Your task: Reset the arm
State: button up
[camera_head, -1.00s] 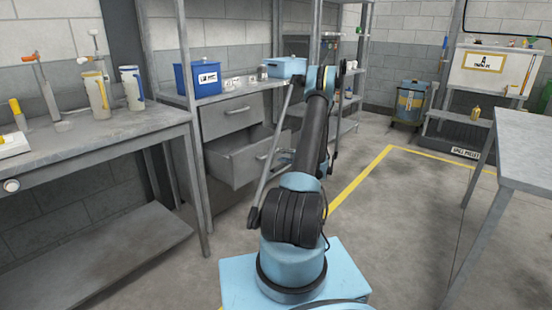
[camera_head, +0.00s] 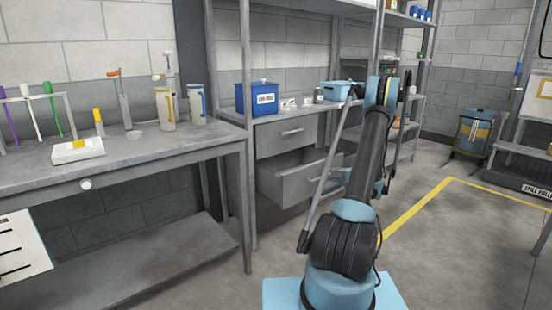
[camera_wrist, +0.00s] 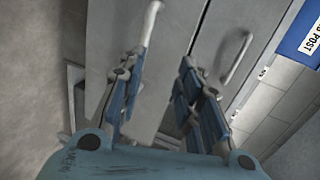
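My gripper (camera_wrist: 163,65) is open in the wrist view. Its two blue jointed fingers stand apart, with nothing between them. It faces the grey drawer unit, and two bar handles show near the fingers, one at the left (camera_wrist: 150,22) and one at the right (camera_wrist: 236,55). I cannot tell whether a finger touches a handle. In the head view my arm reaches up and forward beside the drawers, and the gripper is mostly hidden behind it. The lower drawer (camera_head: 290,184) is pulled out; the upper drawer (camera_head: 285,138) looks shut.
A blue labelled bin (camera_head: 258,98) and a light-blue box (camera_head: 337,90) stand on the surface above the drawers. A grey workbench (camera_head: 165,150) with tubes and bottles is at the left. Metal shelves (camera_head: 415,100) stand behind my arm. The floor at right is clear around a yellow line (camera_head: 420,210).

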jog(key=s+a+r+n+g+h, duration=0.1)
jog(key=s+a+r+n+g, duration=0.1)
jog(key=s+a+r, duration=0.3)
jog(key=s+a+r+n+g, duration=0.1)
jog(key=s+a+r+g, duration=0.15)
jog(key=a+r, duration=0.4)
jog(key=s+a+r+n+g+h, duration=0.1)
jog(key=s+a+r, duration=0.3)
jog(key=s, duration=0.3)
jog(key=s+a+r+n+g+h, duration=0.1)
jog(key=s+a+r, duration=0.2)
jog(key=s, duration=0.5)
jog(key=s+a+n+g+h, duration=0.2)
jog(key=s+a+n+h, duration=0.1)
jog(key=s, duration=1.4)
jog(key=s+d+f+n+h, duration=0.1)
jog(key=s+f, duration=0.1)
jog(key=s, duration=0.6)
jog(key=s+d+f+n+h, duration=0.1)
jog(key=s+f+h, duration=0.1)
jog(key=s, duration=0.6)
jog(key=shift+s+d+f+g, duration=0.4)
jog(key=shift+f+g, duration=0.05)
jog(key=shift+f, duration=0.4)
jog(key=shift+w+f, duration=0.2)
jog(key=shift+w, duration=0.25)
